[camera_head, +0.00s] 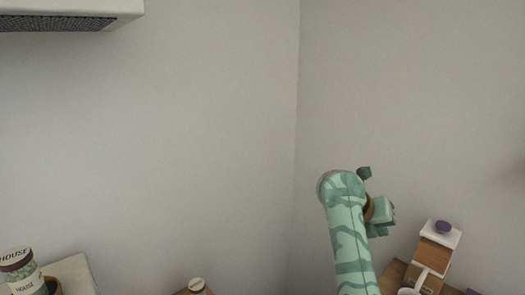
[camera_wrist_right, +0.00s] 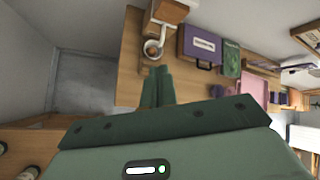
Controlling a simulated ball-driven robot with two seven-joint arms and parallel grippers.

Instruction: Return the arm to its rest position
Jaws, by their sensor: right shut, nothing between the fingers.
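My right arm, patterned in green, rises from the bottom of the head view, right of the middle. Its right gripper (camera_head: 381,212) is at the top of the arm, raised in front of the bare grey wall and seen partly from behind. In the right wrist view the two green fingers of the right gripper (camera_wrist_right: 158,74) are together with nothing between them. They point toward a wooden counter with a white cup on it and are apart from both. My left gripper is not in view.
A wooden grinder (camera_head: 434,256) with a white top and purple knob stands at lower right, beside a white cup (camera_head: 409,291). A labelled jar (camera_head: 22,270) is at lower left. A purple case (camera_wrist_right: 200,46) lies on the counter (camera_wrist_right: 127,75). A white hood (camera_head: 70,10) hangs at upper left.

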